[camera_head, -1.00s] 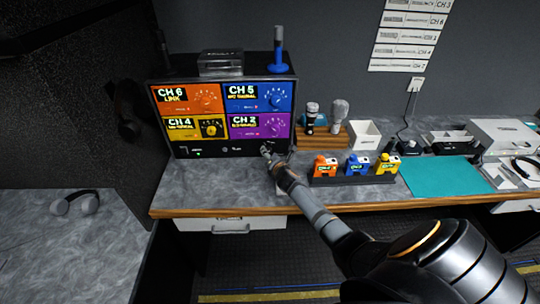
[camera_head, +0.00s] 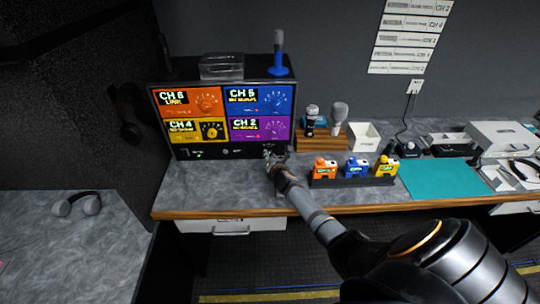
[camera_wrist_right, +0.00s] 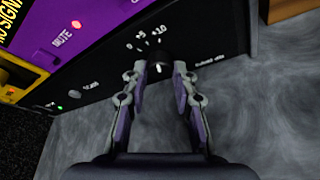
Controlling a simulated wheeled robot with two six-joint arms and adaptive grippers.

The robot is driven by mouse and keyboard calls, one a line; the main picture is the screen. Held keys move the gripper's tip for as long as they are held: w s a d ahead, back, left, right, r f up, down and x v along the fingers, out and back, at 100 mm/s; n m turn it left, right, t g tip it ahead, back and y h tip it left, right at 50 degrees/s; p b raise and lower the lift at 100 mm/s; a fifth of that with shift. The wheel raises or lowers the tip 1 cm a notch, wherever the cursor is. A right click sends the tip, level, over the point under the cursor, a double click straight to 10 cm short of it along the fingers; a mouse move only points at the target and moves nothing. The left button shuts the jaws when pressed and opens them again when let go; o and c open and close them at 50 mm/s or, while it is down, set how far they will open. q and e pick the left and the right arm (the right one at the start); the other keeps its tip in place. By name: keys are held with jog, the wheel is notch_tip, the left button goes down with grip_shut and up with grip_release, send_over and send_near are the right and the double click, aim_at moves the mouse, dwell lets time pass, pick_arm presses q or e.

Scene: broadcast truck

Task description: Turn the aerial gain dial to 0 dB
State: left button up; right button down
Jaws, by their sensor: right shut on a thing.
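The aerial gain dial (camera_wrist_right: 160,68) is a small dark knob with a white mark, low on the black front strip of the receiver rack (camera_wrist_right: 110,70). White scale labels including 0, +5 and +10 are printed around it. My right gripper (camera_wrist_right: 161,70) has its fingertips on both sides of the dial and is shut on it; the fingers hide part of the knob and scale. I cannot tell exactly which value the mark points to. In the head view the right gripper (camera_head: 270,156) is at the rack's lower right and covers the dial. My left gripper is not in view.
The rack has four coloured channel panels, including the purple CH 2 panel (camera_head: 260,129) above the dial. A black holder (camera_head: 352,181) with orange, blue and yellow packs stands right of my right gripper. The grey worktop (camera_head: 215,186) before the rack is clear.

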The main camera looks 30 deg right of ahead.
jog(key=shift+w+a+r+n+h+p, duration=0.1)
jog(key=shift+r+n+h+p, duration=0.2)
jog(key=shift+n+p, duration=0.3)
jog(key=shift+f+n+g+h+p, duration=0.1)
jog(key=shift+n+g+h+p, duration=0.45)
jog(key=shift+n, duration=0.35)
jog(key=shift+w+a+n+g+h, duration=0.15)
jog(key=shift+n+g+h, duration=0.25)
jog(key=shift+n, duration=0.5)
jog(key=shift+f+n+g+h, duration=0.1)
jog(key=shift+n+g+h, duration=0.25)
jog(key=shift+n+h, duration=0.5)
jog(key=shift+n, duration=0.25)
jog(key=c, duration=1.1)
grip_release()
jog(key=shift+o, duration=0.2)
jog(key=shift+a, duration=0.1)
